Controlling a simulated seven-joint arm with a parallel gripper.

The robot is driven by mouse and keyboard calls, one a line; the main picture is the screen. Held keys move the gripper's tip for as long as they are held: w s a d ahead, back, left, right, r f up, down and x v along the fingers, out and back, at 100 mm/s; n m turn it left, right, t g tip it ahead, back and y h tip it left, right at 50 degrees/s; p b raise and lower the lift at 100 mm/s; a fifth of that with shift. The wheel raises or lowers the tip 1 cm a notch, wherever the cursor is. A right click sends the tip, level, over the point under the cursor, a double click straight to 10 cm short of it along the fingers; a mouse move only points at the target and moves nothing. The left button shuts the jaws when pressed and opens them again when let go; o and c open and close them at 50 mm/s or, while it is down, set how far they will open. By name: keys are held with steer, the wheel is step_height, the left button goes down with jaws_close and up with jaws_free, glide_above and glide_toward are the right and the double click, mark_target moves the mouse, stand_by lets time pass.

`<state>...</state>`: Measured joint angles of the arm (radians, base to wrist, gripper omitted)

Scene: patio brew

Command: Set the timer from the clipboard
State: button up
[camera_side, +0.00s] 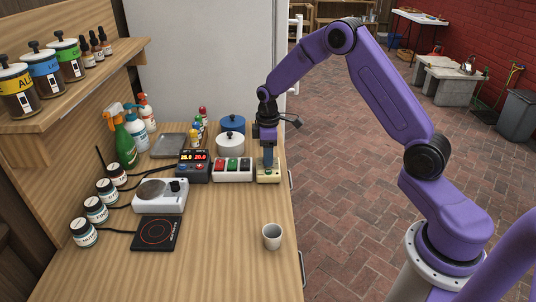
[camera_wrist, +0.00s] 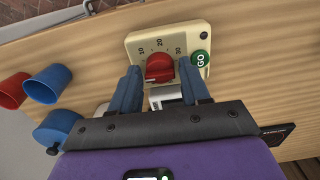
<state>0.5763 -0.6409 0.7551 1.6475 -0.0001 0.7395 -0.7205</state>
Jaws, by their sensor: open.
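The timer is a cream box (camera_wrist: 196,32) with a red knob (camera_wrist: 159,68), a dial marked 10, 20 and 30, and a green GO button (camera_wrist: 200,59). In the side view the timer (camera_side: 275,178) sits at the right edge of the bench, partly hidden by my gripper (camera_side: 268,160). In the wrist view my gripper (camera_wrist: 159,72) is open, its two blue fingers on either side of the red knob. I cannot tell whether they touch it or where the knob points. I cannot make out a clipboard in either view.
Left of the timer stand a white box with colored buttons (camera_side: 232,177) and a red-digit display unit (camera_side: 193,167). Behind are a white pot (camera_side: 230,147) and a blue pot (camera_side: 232,123). A grey cup (camera_side: 272,237) stands at the front right. The bench around the cup is clear.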

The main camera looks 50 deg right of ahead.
steer(key=shift+f, duration=0.2)
steer(key=c, duration=0.8)
steer(key=shift+o, duration=0.2)
steer(key=shift+m, duration=0.4)
steer(key=m, duration=0.3)
steer(key=shift+m, duration=0.4)
steer(key=m, duration=0.4)
steer(key=shift+m, duration=0.4)
